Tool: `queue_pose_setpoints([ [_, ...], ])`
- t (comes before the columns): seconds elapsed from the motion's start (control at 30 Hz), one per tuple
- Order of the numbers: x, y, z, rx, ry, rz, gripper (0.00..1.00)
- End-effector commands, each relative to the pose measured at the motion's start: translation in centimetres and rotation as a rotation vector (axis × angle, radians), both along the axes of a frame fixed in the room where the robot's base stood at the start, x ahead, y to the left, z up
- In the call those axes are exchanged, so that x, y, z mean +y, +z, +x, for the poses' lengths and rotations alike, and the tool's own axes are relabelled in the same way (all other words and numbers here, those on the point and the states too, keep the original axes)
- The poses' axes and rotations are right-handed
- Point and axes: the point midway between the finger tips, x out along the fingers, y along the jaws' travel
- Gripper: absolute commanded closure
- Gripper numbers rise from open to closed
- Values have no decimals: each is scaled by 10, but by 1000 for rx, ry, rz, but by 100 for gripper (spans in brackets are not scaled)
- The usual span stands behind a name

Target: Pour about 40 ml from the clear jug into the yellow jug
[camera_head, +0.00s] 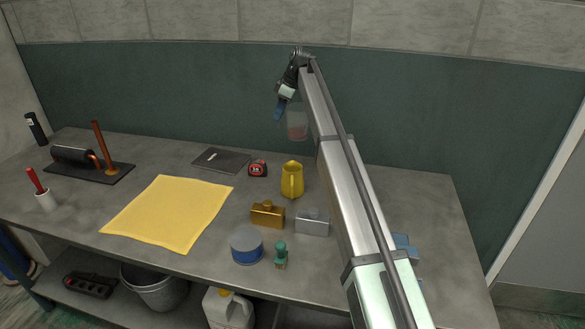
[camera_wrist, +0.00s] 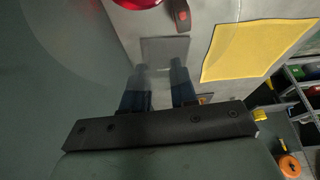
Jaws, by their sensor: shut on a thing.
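The clear jug (camera_head: 297,124) hangs in the air above the yellow jug (camera_head: 291,181), with pale red liquid in its lower part. It looks about upright; its right edge is close to or behind my arm. My gripper (camera_head: 280,108), with blue fingers, is shut on the clear jug at its left side. In the wrist view my gripper's fingers (camera_wrist: 158,68) show, with the jug's faint clear wall around them and red liquid (camera_wrist: 137,3) at the top edge. The yellow jug stands upright on the bench, its handle toward the camera; its inside is hidden.
A gold flask (camera_head: 267,214), a silver flask (camera_head: 312,223), a blue-banded tin (camera_head: 247,246) and a green-handled brush (camera_head: 281,254) stand in front of the yellow jug. A tape measure (camera_head: 258,168), dark flat plate (camera_head: 221,160) and yellow cloth (camera_head: 168,213) lie left.

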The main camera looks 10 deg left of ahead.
Motion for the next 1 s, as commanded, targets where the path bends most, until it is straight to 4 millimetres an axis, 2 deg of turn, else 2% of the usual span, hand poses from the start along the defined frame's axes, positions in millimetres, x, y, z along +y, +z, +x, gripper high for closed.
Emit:
queue_pose_setpoints([
  [0.33,20,-1,-48,0,103,-3,100],
  [0.47,32,-2,-78,0,169,-3,100],
  [0.73,57,-2,-153,-1,342,-4,100],
  [1.0,70,-1,-198,-1,452,-2,100],
])
